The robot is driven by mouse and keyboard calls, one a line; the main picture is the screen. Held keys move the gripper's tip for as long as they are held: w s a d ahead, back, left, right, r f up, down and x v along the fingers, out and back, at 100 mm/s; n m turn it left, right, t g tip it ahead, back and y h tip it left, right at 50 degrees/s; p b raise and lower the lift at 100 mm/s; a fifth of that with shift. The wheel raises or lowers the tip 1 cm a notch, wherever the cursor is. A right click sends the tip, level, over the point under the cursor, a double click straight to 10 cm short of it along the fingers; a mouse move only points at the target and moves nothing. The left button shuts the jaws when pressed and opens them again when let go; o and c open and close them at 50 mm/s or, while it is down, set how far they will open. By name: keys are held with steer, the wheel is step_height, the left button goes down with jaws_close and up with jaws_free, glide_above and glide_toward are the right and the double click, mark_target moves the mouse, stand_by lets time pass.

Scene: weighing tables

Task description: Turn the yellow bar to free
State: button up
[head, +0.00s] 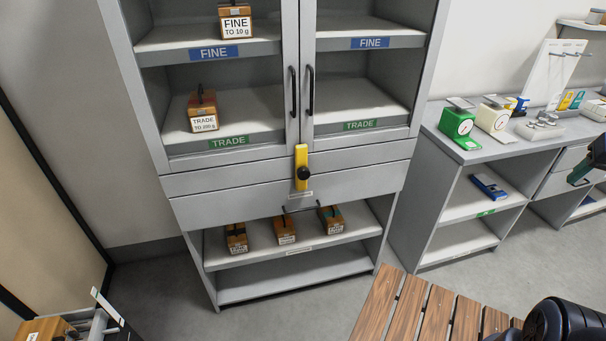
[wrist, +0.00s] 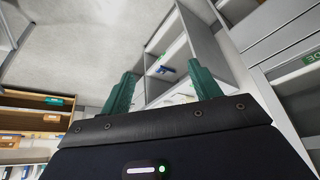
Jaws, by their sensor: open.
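The yellow bar (head: 301,156) stands upright on the front of the grey cabinet (head: 173,185). It has a round black knob near its lower end, and its top overlaps the seam between the two doors. A small label sits just below it, too small to read. My gripper (wrist: 163,88) is open and empty in the wrist view, its two green fingers spread wide. In the head view, it shows only in part at the right edge, far to the right of the bar. The bar is not visible in the wrist view.
Two black door handles (head: 294,92) stand above the bar. Wooden boxes (head: 285,232) sit on the shelf below. A side table (head: 470,150) with green and white scales stands to the right. A slatted wooden surface (head: 400,310) lies in front.

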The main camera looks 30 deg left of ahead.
steer(key=w+a+f+n+t+y, duration=0.2)
steer(key=w+a+f, duration=0.1)
steer(key=w+a, duration=0.8)
steer(key=w+a+f+n+t+y, duration=0.1)
steer(key=w+a+f+y, duration=0.15)
steer(key=w+a, duration=0.85)
steer(key=s+a+f+t+y, duration=0.1)
steer(key=s+a+f, duration=0.1)
steer(key=a, duration=0.6)
steer(key=s+a+f+t+y, duration=0.1)
steer(key=a+f, duration=0.1)
steer(key=a, duration=0.6)
steer(key=n+t+y, duration=0.2)
steer(key=n+y, duration=0.1)
steer(key=y, duration=0.1)
glide_toward(304, 175)
steer(key=w+d+r, duration=0.3)
steer(key=w, duration=0.5)
steer(key=s+a+f+t+y, duration=0.1)
steer(key=s+a+f+y, duration=0.15)
steer(key=s+f, duration=0.35)
steer(key=shift+n+h, duration=0.3)
steer(key=shift+h, duration=0.2)
steer(key=x, duration=0.3)
steer(key=r+x, duration=0.1)
steer(key=x, duration=0.2)
steer(key=s+a+x, duration=0.1)
steer(key=x, duration=0.3)
steer(key=shift+w+r, duration=0.1)
steer(key=shift+r, duration=0.05)
